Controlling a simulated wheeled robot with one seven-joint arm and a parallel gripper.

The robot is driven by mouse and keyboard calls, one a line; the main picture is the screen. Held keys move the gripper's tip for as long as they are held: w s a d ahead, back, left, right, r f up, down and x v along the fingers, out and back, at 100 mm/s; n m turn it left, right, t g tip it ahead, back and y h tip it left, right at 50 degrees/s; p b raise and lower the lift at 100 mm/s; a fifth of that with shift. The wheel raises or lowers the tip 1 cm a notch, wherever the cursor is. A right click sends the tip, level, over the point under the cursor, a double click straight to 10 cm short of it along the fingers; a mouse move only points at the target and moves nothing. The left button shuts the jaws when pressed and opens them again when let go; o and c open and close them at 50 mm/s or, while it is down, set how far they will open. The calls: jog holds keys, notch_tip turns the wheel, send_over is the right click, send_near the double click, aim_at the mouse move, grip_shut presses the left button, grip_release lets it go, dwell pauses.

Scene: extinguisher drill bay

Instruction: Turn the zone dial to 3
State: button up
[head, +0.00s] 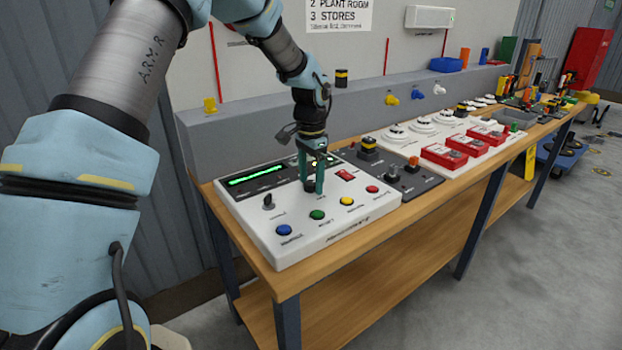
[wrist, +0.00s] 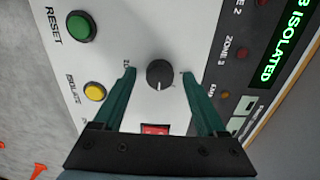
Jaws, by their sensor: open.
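The zone dial (wrist: 159,74) is a round black knob on a white control panel (head: 345,222). In the wrist view a pale pointer mark on it faces the picture's bottom, and the numbers around it are too small to read surely. My gripper (head: 312,185) points down over the panel in the head view and largely hides the dial there. In the wrist view the open green fingers of my gripper (wrist: 159,75) stand on either side of the dial, with a gap at each side. The panel's green display (wrist: 285,45) shows "ISOLATED" text, partly cut off.
Beside the dial are a red rocker switch (wrist: 155,130), a yellow button (wrist: 95,92) and a green button (wrist: 81,26). A key switch (head: 268,201) stands up at the panel's left. A dark switch box (head: 405,176) sits right of the panel on the wooden bench (head: 400,235).

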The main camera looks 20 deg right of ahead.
aim_at(311, 183)
notch_tip(311, 183, up, 11)
jog(key=b, duration=0.2)
jog(key=shift+b, duration=0.4)
jog(key=shift+f, duration=0.15)
jog(key=a+f+n, duration=0.3)
jog(key=a+n, duration=0.4)
jog(key=a, duration=1.2)
jog(key=s+a+f+n, duration=0.2)
jog(key=s+a+n, duration=0.2)
jog(key=a, duration=0.5)
jog(key=s+a+f+n+t, duration=0.1)
jog(key=s+a+n, duration=0.3)
jog(key=s+a, duration=0.3)
jog(key=shift+a+f+t, duration=0.3)
jog(key=shift+a+f, duration=0.05)
jog(key=shift+a, duration=0.5)
